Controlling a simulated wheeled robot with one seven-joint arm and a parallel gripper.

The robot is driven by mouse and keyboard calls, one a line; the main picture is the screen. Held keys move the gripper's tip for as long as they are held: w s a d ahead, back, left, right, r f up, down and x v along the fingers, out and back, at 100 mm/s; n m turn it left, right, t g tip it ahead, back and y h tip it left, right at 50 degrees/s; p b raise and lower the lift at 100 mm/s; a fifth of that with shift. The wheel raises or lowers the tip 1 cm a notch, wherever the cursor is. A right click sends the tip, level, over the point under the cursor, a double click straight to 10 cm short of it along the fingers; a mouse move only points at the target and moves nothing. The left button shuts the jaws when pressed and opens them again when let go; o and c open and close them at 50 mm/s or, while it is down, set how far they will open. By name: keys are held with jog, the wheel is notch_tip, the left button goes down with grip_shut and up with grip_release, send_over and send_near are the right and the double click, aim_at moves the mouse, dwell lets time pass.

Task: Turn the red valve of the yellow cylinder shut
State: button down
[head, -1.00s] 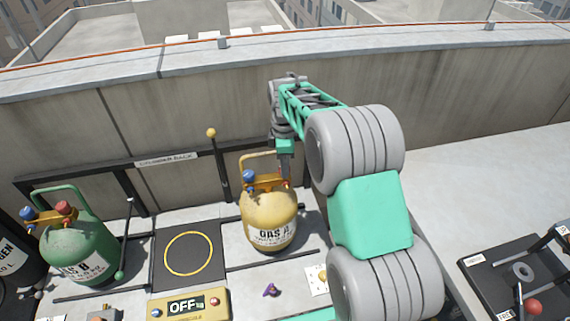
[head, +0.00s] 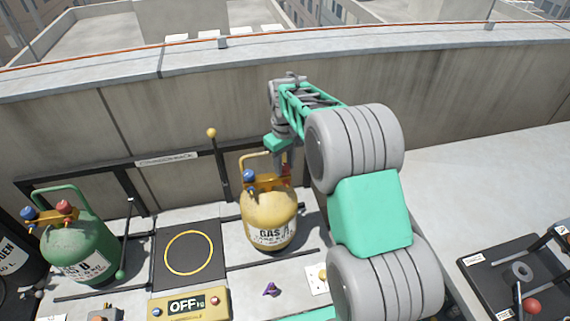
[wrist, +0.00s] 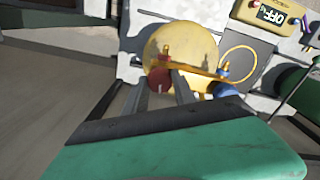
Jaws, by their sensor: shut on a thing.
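The yellow cylinder (head: 268,216) stands upright in the rack in the head view, with a blue valve (head: 249,176) on the left of its brass manifold. Its red valve (head: 287,170) is on the right and mostly hidden by my gripper. In the wrist view the yellow cylinder (wrist: 187,48) is seen from above, with the red valve (wrist: 159,79) and the blue valve (wrist: 221,90). My gripper (wrist: 162,86) points down with its fingers at the red valve, shut on it. The fingertips are partly hidden in the head view.
A green cylinder (head: 85,247) with its own red and blue valves stands at the left. A scale platform with a yellow ring (head: 188,253) and an OFF display (head: 187,304) lies between. A yellow-knobbed post (head: 212,133) and the concrete wall are close behind.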

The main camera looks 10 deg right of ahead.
aim_at(284, 166)
jog(key=shift+m, duration=1.2)
jog(key=c, duration=1)
grip_release()
jog(key=shift+c, duration=0.2)
notch_tip(284, 166, up, 8)
jog(key=shift+f+b, duration=0.1)
jog(key=shift+b, duration=0.25)
